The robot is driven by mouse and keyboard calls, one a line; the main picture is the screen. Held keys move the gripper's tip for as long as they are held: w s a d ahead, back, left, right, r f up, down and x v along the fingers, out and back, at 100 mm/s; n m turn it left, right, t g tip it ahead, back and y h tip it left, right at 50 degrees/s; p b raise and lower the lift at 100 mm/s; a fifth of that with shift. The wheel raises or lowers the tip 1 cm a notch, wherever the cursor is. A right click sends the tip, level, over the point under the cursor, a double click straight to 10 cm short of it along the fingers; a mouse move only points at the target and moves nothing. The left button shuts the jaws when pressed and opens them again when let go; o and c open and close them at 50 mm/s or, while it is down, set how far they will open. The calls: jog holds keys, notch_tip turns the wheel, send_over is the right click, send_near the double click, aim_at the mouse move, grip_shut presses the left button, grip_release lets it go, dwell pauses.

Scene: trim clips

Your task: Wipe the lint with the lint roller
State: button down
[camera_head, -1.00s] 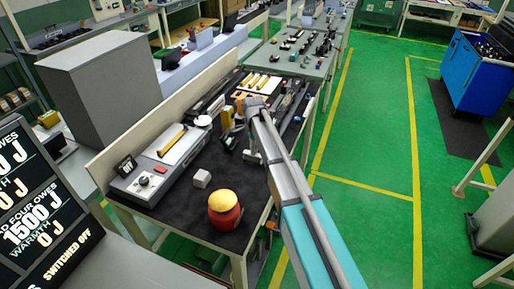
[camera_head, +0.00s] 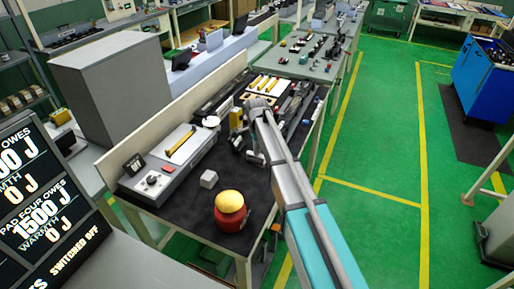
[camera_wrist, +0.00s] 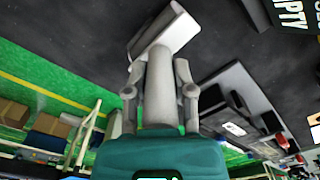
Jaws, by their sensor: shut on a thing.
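My gripper (camera_wrist: 160,72) is shut on the grey, rod-like handle of a tool, seen in the wrist view. A pale, blocky head (camera_wrist: 168,33) lies across the tool's far end; it looks like the lint roller. In the head view my gripper (camera_head: 250,145) is over the dark-topped workbench (camera_head: 180,207), but the arm partly hides it and the tool is hard to make out. The wrist view shows a dark surface beyond the head; I cannot tell whether they touch. I cannot make out any lint.
A red pot with a yellow top (camera_head: 230,209) and a small pale block (camera_head: 208,179) stand on the near bench. A grey control box (camera_head: 170,160) is at its left. Trays and tools fill the far part.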

jog(key=shift+s+d, duration=0.25)
jog(key=shift+d, duration=0.35)
jog(key=shift+s+d, duration=0.2)
jog(key=shift+d, duration=0.45)
jog(key=shift+s+d, duration=0.25)
jog(key=shift+d, duration=0.35)
jog(key=shift+r, duration=0.15)
jog(key=shift+r+p, duration=2.95)
jog(key=shift+p, duration=0.2)
jog(key=shift+r, duration=0.1)
jog(key=shift+r+p, duration=1.4)
jog(key=shift+p, duration=0.1)
notch_tip(320, 180, down, 2)
jog(key=shift+f+b, duration=0.25)
jog(key=shift+b, duration=0.95)
